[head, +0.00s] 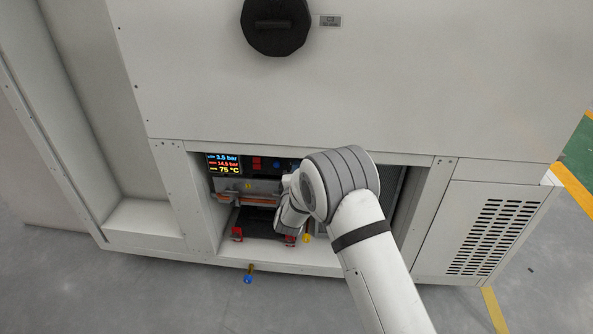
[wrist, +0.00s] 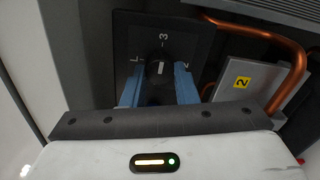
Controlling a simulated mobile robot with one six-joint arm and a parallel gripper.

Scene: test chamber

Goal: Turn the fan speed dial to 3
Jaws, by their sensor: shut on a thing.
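The fan speed dial (wrist: 158,72) is a dark knob with a white line, on a black plate (wrist: 138,30) in the wrist view. A 3 is printed above it, with other marks at its left and right that are hard to read. The white line looks upright, toward the 3. My gripper (wrist: 158,84) has its two blue fingers on either side of the knob and is shut on it. In the head view my gripper (head: 290,216) reaches into the open bay, and the dial is hidden there.
The bay holds a display (head: 223,164) and red-handled parts (head: 237,234). A vented panel (head: 492,236) stands to the right.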

